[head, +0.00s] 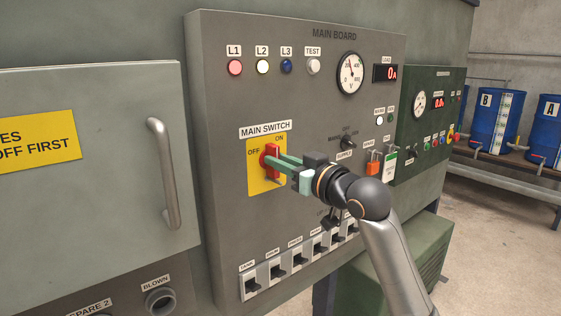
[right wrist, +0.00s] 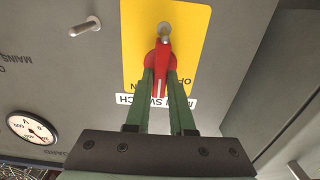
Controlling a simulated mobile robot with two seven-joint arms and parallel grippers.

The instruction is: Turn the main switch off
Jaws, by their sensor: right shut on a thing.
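The main switch has a red handle (head: 270,158) on a yellow plate (head: 264,184), marked OFF at upper left and ON at upper right. My right gripper (head: 277,163) comes from the right, its green fingers shut on the red handle. In the right wrist view the handle (right wrist: 161,72) sits between the fingertips of my gripper (right wrist: 160,85). It points toward the upside-down MAIN SWITCH label, roughly between the partly covered OFF and ON marks; its exact position is hard to tell. My left gripper is not in view.
The grey main board (head: 222,110) carries lamps, a gauge (head: 349,73) and a load display (head: 385,73) reading 0 A. A row of breakers (head: 299,263) lies below. A selector knob (head: 348,142) and red padlock (head: 373,167) are right. A cabinet door handle (head: 163,173) juts out left.

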